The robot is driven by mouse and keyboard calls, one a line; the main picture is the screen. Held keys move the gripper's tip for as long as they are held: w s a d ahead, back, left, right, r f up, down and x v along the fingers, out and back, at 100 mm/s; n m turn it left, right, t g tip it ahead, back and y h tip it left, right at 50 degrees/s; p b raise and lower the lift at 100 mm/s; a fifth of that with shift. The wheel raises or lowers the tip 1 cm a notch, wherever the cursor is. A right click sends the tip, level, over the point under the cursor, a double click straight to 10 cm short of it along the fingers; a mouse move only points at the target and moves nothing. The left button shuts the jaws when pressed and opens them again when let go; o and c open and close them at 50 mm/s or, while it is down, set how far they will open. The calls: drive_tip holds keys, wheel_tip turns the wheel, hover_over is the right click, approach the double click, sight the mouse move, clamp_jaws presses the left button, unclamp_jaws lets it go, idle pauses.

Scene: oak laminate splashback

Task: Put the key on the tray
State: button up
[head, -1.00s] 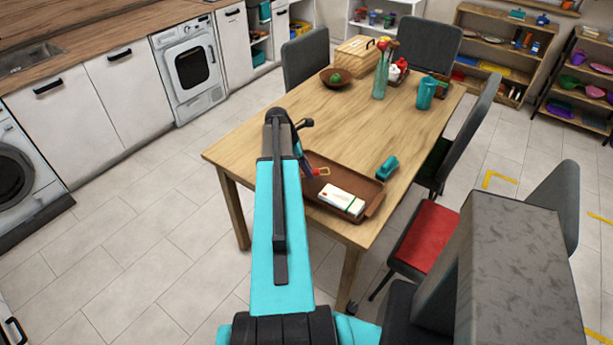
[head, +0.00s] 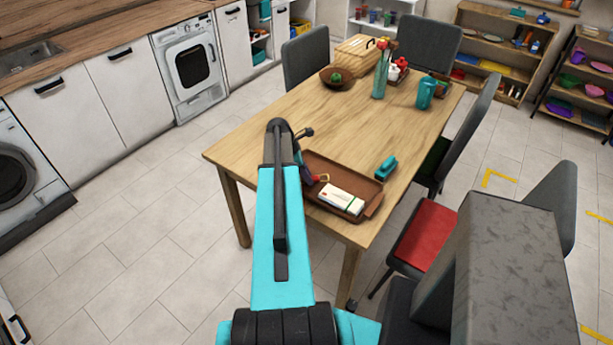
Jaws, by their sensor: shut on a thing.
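The brown tray (head: 350,169) lies on the near end of the wooden table. The key (head: 323,178), small with a gold-coloured bow and a bit of red beside it, shows at the tip of my gripper (head: 312,179). My gripper is shut on the key, over the left part of the tray. My own arm hides most of the gripper and part of the tray's left side. I cannot tell whether the key touches the tray.
A white box (head: 341,200) lies on the tray's near part. A teal object (head: 386,167) is at the tray's right edge. A bowl (head: 336,79), a green vase (head: 380,80) and a teal jug (head: 427,92) stand farther back. The middle of the table (head: 345,115) is clear.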

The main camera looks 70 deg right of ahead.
drive_tip(key=shift+f, duration=0.15)
drive_tip(key=o, duration=1)
drive_tip(key=shift+r, duration=0.25)
drive_tip(key=shift+b+v, duration=1.8)
drive_tip(key=shift+v, duration=4.15)
drive_tip(key=shift+a+f, duration=0.1)
